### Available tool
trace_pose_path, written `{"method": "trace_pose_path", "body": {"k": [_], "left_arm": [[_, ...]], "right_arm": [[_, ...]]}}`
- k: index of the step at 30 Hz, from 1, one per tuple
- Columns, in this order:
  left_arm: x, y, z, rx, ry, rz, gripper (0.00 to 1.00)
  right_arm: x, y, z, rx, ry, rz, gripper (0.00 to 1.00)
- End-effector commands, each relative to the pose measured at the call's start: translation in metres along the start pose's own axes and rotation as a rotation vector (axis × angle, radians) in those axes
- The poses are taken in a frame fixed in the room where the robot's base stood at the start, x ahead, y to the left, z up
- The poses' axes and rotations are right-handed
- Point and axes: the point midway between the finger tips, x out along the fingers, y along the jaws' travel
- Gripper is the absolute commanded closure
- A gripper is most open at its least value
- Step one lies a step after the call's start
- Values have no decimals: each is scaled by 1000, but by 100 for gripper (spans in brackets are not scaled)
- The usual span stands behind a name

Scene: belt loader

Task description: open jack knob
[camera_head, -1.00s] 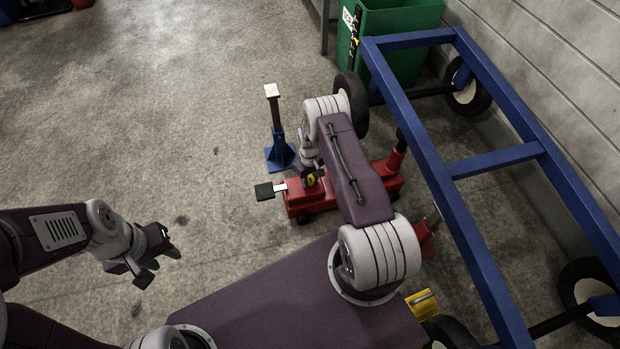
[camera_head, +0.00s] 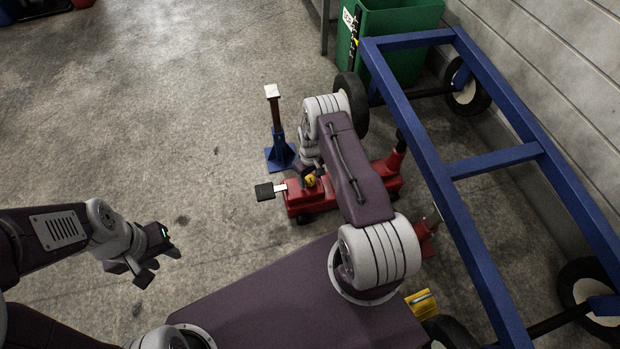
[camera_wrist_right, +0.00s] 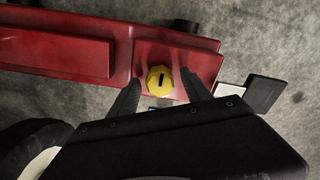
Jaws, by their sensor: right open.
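The red floor jack (camera_head: 318,198) stands on the concrete left of the blue cart frame. Its yellow knob (camera_head: 310,180) sits on top near the left end, beside the black pad on a light bar. In the right wrist view the knob (camera_wrist_right: 160,82) is octagonal, with a dark slot pointing roughly up and down the picture. My right gripper (camera_wrist_right: 161,86) is open, with one dark finger on each side of the knob and a visible gap to each. In the head view my right arm hides most of this gripper. My left gripper (camera_head: 158,260) hangs over bare floor, away from the jack.
A blue jack stand (camera_head: 279,152) stands just behind the jack. The blue cart frame (camera_head: 455,215) with black wheels fills the right side by the wall. A green bin (camera_head: 395,35) is at the back. The floor at left is mostly free.

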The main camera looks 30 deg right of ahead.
Motion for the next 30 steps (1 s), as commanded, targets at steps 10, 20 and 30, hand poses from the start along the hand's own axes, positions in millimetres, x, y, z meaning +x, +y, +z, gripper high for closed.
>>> {"method": "trace_pose_path", "body": {"k": [10, 20, 30], "left_arm": [[-48, 1, -5, 0, 0, 0, 64], [-49, 1, -5, 0, 0, 0, 64], [-49, 1, -5, 0, 0, 0, 64]], "right_arm": [[-77, 0, -1, -1, 2, 1, 43], [-83, 0, 0, -1, 1, 0, 43], [-84, -2, -2, -8, 3, 1, 43]]}}
